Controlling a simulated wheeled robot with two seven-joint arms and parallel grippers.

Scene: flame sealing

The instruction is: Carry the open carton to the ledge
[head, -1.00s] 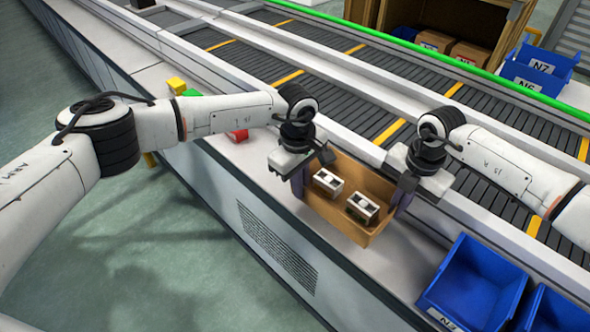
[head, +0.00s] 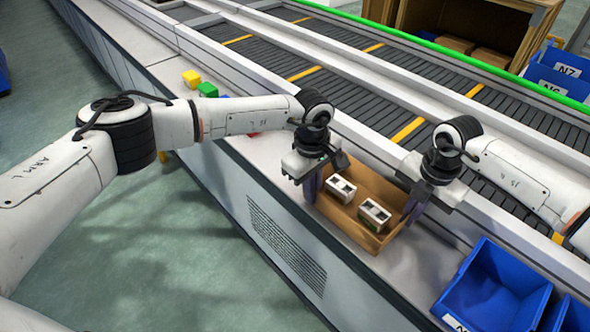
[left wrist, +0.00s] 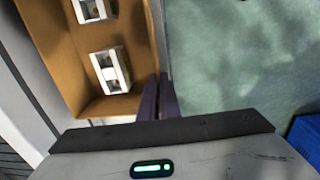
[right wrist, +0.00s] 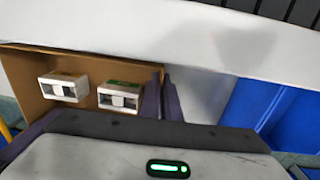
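The open brown carton (head: 395,238) holds two white-and-grey boxed items (head: 341,188) and sits over the pale ledge (head: 330,238) beside the conveyor. I cannot tell whether its bottom touches the ledge. My left gripper (head: 312,188) is shut on the carton's left wall; in the left wrist view its dark fingers (left wrist: 158,100) pinch the wall (left wrist: 154,50). My right gripper (head: 416,206) is shut on the opposite wall; in the right wrist view its fingers (right wrist: 163,98) close around that wall's edge. The carton looks roughly level, and its underside is hidden.
Blue bins (head: 492,288) stand to the right of the carton on the ledge. Yellow (head: 191,78) and green (head: 208,89) blocks lie further up the ledge, with a red one partly hidden by my left arm. The roller conveyor (head: 350,88) runs behind, beyond a white rail.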

